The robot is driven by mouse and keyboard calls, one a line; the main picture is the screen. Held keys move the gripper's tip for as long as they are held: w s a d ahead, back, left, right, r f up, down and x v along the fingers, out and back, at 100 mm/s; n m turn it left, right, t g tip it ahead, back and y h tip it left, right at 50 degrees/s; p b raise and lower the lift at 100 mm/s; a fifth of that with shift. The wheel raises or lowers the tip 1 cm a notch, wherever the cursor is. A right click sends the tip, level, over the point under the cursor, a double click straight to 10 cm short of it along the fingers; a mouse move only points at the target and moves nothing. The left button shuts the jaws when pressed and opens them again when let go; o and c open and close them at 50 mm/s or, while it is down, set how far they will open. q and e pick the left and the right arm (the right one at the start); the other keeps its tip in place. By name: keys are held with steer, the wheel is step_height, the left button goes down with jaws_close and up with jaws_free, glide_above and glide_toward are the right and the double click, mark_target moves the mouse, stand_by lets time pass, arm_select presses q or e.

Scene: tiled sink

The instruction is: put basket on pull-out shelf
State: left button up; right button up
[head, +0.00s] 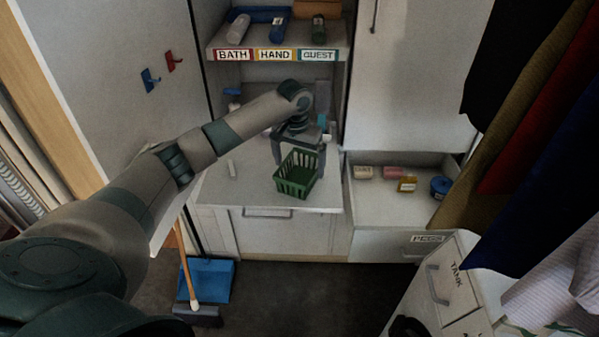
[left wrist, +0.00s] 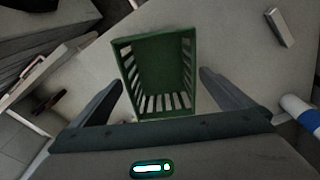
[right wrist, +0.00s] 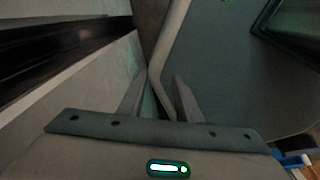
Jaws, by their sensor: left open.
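A green slatted basket (head: 297,174) stands on the white pull-out shelf (head: 245,188), near its front right. My left gripper (head: 296,150) is just behind and above the basket, with its fingers apart. In the left wrist view the basket (left wrist: 156,75) lies between and beyond the open fingertips (left wrist: 160,78), and I see no finger closed on it. The shelf surface (left wrist: 235,60) shows around the basket there. My right gripper (right wrist: 160,78) shows only in the right wrist view, with its two fingers apart and nothing visible between them.
An open drawer (head: 395,205) with small items is right of the shelf. Above is a shelf labelled BATH, HAND, GUEST (head: 275,54). Hanging clothes (head: 540,110) fill the right side. A blue dustpan (head: 212,279) and a brush (head: 198,314) are on the floor. A small white item (head: 231,168) lies on the pull-out shelf.

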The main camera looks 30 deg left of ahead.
arm_select(q)
step_height(320, 180, up, 8)
steer(key=s+b, duration=0.1)
stand_by(1.8)
